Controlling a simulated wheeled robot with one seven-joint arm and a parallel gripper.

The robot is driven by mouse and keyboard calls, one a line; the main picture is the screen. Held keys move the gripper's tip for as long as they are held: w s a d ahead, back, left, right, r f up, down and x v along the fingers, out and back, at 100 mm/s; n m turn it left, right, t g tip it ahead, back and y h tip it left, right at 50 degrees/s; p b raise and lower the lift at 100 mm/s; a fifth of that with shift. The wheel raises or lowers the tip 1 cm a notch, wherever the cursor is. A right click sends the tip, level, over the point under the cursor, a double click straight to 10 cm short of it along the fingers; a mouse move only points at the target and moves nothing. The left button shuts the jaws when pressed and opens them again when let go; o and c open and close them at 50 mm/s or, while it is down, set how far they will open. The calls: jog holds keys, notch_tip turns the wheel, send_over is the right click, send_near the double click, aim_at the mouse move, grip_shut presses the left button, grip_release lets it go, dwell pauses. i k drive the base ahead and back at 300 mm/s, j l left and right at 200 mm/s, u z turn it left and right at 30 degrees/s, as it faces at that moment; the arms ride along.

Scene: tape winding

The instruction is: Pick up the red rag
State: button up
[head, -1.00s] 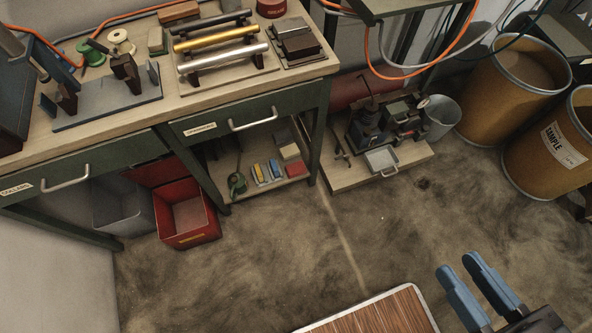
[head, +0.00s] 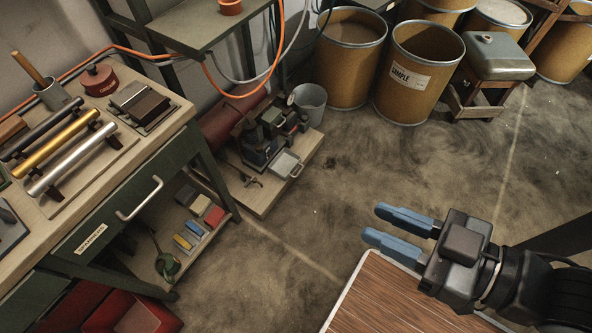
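A small red block-like piece (head: 214,216) lies on the low shelf under the workbench, at the right end of a row of small items. It may be the folded red rag, but it is too small to be sure of cloth. My gripper (head: 372,223) is at the right in the head view, its two blue fingers pointing left and spread apart with nothing between them. It is well to the right of the shelf and apart from it.
The workbench (head: 100,205) holds metal bars and a red tin (head: 99,80). Below it are yellow and blue items and a red bin (head: 133,315). A low platform (head: 262,200) with machinery stands right of the shelf. Sample drums (head: 425,75) stand behind. The floor between is clear.

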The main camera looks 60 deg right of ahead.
aim_at(217, 215)
jog(key=i+j+u, duration=0.15)
jog(key=i+j, duration=0.15)
jog(key=i, duration=0.2)
jog(key=i+j+u, duration=0.15)
jog(key=i, duration=0.3)
jog(key=i+j+u, duration=0.15)
jog(key=i, duration=0.35)
